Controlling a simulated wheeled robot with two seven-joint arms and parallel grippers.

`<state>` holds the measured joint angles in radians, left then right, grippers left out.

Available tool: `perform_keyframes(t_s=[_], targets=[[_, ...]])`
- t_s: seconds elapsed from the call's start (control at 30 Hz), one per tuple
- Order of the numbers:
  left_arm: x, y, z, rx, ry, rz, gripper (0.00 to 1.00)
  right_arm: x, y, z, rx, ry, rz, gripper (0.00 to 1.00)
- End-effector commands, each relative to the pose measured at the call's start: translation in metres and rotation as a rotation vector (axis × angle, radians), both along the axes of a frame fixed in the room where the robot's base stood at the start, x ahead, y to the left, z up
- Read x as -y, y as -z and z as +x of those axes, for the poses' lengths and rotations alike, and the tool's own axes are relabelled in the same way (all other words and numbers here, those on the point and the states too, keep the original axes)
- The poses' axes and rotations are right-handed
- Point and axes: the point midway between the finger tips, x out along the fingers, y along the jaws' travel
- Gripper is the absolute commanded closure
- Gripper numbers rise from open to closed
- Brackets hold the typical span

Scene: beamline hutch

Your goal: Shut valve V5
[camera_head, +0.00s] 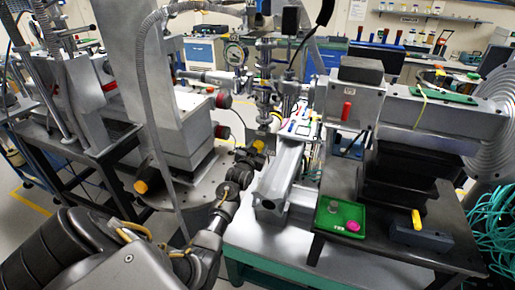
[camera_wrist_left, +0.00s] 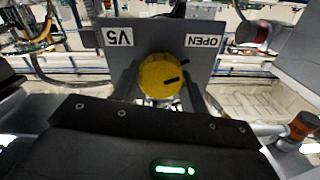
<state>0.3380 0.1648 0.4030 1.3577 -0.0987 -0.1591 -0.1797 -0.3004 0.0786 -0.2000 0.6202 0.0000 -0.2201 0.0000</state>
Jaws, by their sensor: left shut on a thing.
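The yellow round knob of valve V5 (camera_wrist_left: 160,76) sits in front of a grey plate (camera_wrist_left: 205,62) in the left wrist view. The plate bears a V5 label (camera_wrist_left: 118,36) and an OPEN label (camera_wrist_left: 203,41), both appearing upside down. A short black mark shows on the knob's face. My left gripper (camera_wrist_left: 160,88) is shut on the knob, with one finger on each side. In the head view the left gripper (camera_head: 247,160) reaches in from the lower left to the yellow knob (camera_head: 258,146), which is partly hidden. My right gripper is not in view.
A green tray (camera_head: 320,240) with small items stands on the dark table at right. Teal cables (camera_head: 492,220) lie at far right. An orange-capped part (camera_wrist_left: 304,124) is close at right in the wrist view.

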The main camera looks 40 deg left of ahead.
Motion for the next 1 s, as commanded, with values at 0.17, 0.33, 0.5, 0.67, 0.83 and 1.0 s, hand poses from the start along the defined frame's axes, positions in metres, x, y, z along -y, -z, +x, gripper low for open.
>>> perform_keyframes(t_s=[0.17, 0.33, 0.5, 0.67, 0.83, 1.0], targets=[[0.0001, 0.001, -0.0002, -0.052, 0.001, 0.145, 0.79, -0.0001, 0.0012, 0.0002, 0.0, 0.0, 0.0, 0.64], [0.0006, 0.0014, -0.0001, -0.105, 0.002, 0.298, 0.79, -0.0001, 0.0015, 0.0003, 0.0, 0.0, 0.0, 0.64], [0.0008, 0.0014, 0.0001, -0.159, 0.002, 0.451, 0.79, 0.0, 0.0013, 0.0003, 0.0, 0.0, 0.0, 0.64], [0.0014, 0.0016, 0.0004, -0.209, 0.002, 0.594, 0.79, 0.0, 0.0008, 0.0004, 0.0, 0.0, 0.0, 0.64], [0.0018, 0.0017, 0.0005, -0.262, 0.001, 0.747, 0.79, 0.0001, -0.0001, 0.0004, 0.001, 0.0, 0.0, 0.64], [0.0021, 0.0019, 0.0006, -0.315, 0.002, 0.9, 0.79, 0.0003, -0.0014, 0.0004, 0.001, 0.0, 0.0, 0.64]])
